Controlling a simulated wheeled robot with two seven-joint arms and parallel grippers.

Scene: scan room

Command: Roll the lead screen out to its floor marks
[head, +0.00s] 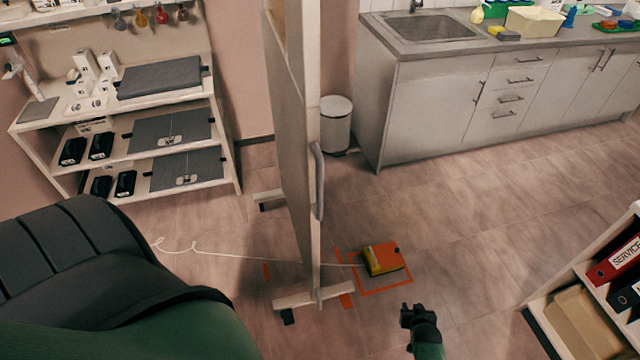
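The lead screen (292,130) is a tall, pale panel seen nearly edge-on in the middle of the head view. It has a grey vertical handle (319,180) and stands on crosswise feet (315,297). Orange floor marks (385,291) lie by its near foot, with an outlined square to the right. A yellow and orange object (383,259) sits inside that square, right of the screen. My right gripper (411,309) is in front of the square, apart from the screen; its small fingers look parted and empty. My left gripper is not in view.
A white bin (336,124) and sink counter (430,90) stand behind. Shelves (225,165) stand at left, a binder shelf (566,290) at lower right. The floor at right centre is clear.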

